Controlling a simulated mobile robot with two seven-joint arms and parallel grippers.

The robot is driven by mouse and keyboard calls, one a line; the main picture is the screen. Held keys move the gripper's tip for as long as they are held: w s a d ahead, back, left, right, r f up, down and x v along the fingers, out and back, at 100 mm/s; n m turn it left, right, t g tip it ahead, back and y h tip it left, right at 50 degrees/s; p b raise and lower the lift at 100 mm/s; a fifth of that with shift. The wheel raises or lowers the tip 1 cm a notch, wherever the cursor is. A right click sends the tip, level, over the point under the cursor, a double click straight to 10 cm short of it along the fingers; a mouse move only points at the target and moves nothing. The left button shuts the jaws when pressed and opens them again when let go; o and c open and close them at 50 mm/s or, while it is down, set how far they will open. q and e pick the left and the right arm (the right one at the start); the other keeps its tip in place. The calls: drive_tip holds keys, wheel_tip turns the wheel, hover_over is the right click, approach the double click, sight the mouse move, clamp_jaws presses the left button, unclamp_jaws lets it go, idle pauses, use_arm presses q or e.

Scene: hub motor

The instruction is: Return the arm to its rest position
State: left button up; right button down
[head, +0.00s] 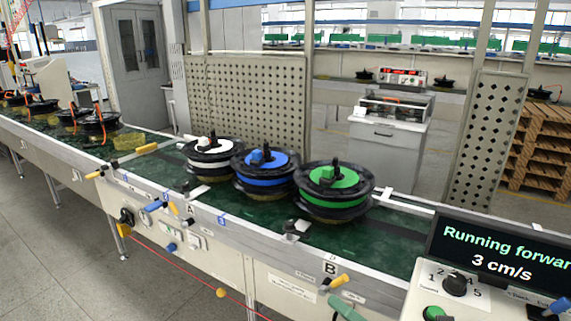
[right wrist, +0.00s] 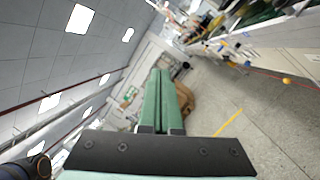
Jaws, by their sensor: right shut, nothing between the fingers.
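My right gripper (right wrist: 161,74) shows in the right wrist view with its two green fingers lying together, shut and empty. It points along the room, with open floor and ceiling around it and nothing touching it. In the head view a green tip (head: 345,308) at the bottom edge, in front of the conveyor's side, looks like the end of its fingers. The rest of the right arm is outside that view. My left gripper is not in view.
A conveyor (head: 225,211) crosses the head view, carrying white (head: 211,146), blue (head: 266,161) and green (head: 333,178) topped motors. A control box (head: 494,254) reads "Running forward 3 cm/s". Handles stick out from the conveyor's side. Grey floor (head: 60,235) is clear at left.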

drive_tip(key=s+d+f+m+t+h+p, duration=0.1)
drive_tip(key=d+f+m+h, duration=0.3)
drive_tip(key=f+m+h, duration=0.5)
drive_tip(key=s+d+f+m+t+h+p, duration=0.1)
drive_tip(key=d+f+m+h, duration=0.15)
drive_tip(key=f+m, duration=0.7)
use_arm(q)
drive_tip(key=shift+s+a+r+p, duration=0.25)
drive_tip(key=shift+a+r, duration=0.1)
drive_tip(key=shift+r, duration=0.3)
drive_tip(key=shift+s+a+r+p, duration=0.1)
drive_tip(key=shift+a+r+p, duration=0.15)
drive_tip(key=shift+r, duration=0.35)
use_arm(e)
drive_tip(key=s+f+m+g+h, duration=0.1)
drive_tip(key=s+f+m+g, duration=0.5)
drive_tip(key=s+f+m, duration=0.5)
drive_tip(key=shift+s+d+m+g+h, duration=0.3)
drive_tip(key=shift+s+d+m+h, duration=0.1)
drive_tip(key=shift+s+m, duration=0.55)
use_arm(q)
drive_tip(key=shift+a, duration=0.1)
use_arm(e)
drive_tip(key=shift+r, duration=0.1)
